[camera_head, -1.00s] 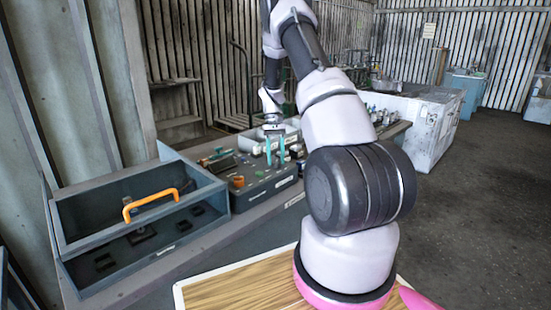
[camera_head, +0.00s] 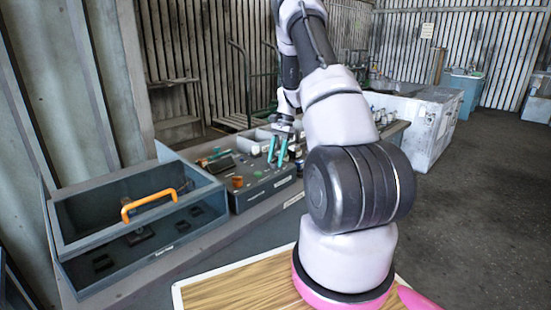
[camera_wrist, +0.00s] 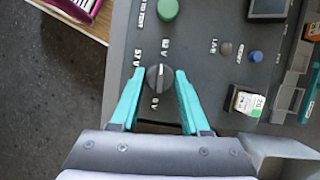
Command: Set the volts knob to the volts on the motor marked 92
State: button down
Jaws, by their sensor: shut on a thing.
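The volts knob (camera_wrist: 155,84), black with a pale pointer line, sits on the dark panel (camera_wrist: 195,20) in the wrist view. My gripper (camera_wrist: 158,75) has its teal fingers on either side of the knob, shut on it. Small white voltage labels surround the knob; the pointer line points toward the upper label, whose digits I cannot read surely. A small part (camera_wrist: 246,102) with a white and green label lies to the right; its marking looks like 26, or 92 upside down. In the head view my gripper (camera_head: 277,160) is over the control box (camera_head: 262,188).
A green button (camera_wrist: 168,10), a brown button (camera_wrist: 226,48) and a blue button (camera_wrist: 255,56) stand near the knob. A dark screen (camera_wrist: 268,8) is at the top. In the head view, a grey case with an orange handle (camera_head: 150,203) stands left of the control box.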

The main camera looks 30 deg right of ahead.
jog(key=shift+m+t, duration=0.3)
jog(key=shift+m, duration=0.3)
jog(key=shift+c, duration=1.9)
grip_release()
jog(key=v, duration=1)
jog(key=shift+d+r, duration=0.2)
jog(key=shift+r, duration=0.15)
